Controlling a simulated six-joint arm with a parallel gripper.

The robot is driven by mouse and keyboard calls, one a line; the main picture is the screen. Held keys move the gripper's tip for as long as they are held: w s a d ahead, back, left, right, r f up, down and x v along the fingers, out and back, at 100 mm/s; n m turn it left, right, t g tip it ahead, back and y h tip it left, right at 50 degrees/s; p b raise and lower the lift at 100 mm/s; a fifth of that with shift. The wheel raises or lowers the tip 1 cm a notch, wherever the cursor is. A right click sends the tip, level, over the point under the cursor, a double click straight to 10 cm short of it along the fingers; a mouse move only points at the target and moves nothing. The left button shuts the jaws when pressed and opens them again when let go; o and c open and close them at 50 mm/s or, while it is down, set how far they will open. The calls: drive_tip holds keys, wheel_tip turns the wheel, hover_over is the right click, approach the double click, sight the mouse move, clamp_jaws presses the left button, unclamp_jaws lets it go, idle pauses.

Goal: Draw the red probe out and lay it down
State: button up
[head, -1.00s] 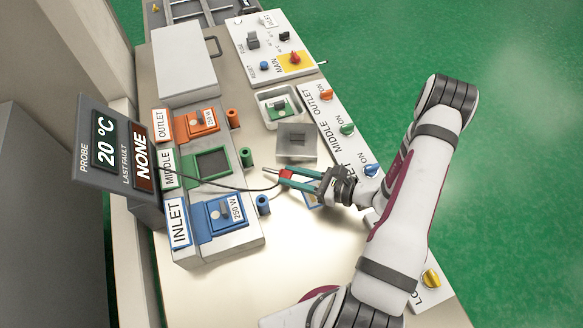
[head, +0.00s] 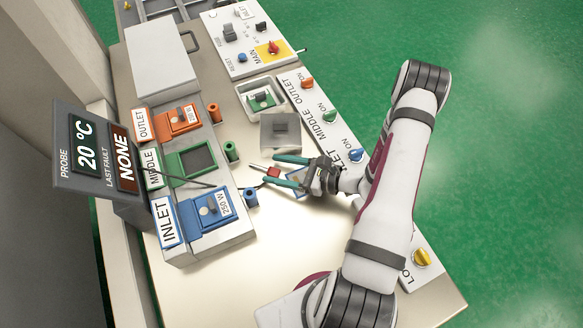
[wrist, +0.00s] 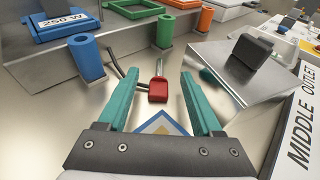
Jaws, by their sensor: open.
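The red probe (head: 273,171) lies on the metal bench with its thin metal shaft pointing away from my gripper. In the wrist view its red handle (wrist: 158,91) sits between the teal fingers, with clear gaps on both sides. My gripper (head: 272,169) is open and low over the bench around the handle. A dark cable runs from the probe towards the heater blocks; part of it is hidden in the head view. The display (head: 95,155) reads PROBE 20 °C and LAST FAULT NONE.
Blue (head: 250,197), green (head: 231,151) and orange (head: 214,113) tubes stand beside the heater blocks. A grey metal block (head: 267,143) with a dark handle is close to my gripper. A blue-edged marking (wrist: 157,122) lies beneath it. The front bench (head: 290,240) is clear.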

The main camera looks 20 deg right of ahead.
drive_tip(key=v, duration=1.5)
drive_tip(key=shift+s+d+r, duration=0.1)
drive_tip(key=shift+s+d, duration=0.2)
drive_tip(key=shift+a+r, duration=0.1)
drive_tip(key=s+a+r+n+g, duration=0.1)
drive_tip(key=a+r+n+g, duration=1)
drive_tip(key=a+r+n, duration=0.15)
drive_tip(key=s+a+r+n+h, duration=0.5)
drive_tip(key=s+a+n+h, duration=0.1)
drive_tip(key=s+n+h, duration=0.2)
drive_tip(key=shift+s+n+h, duration=0.4)
drive_tip(key=shift+s+n, duration=0.05)
drive_tip(key=shift+s, duration=0.35)
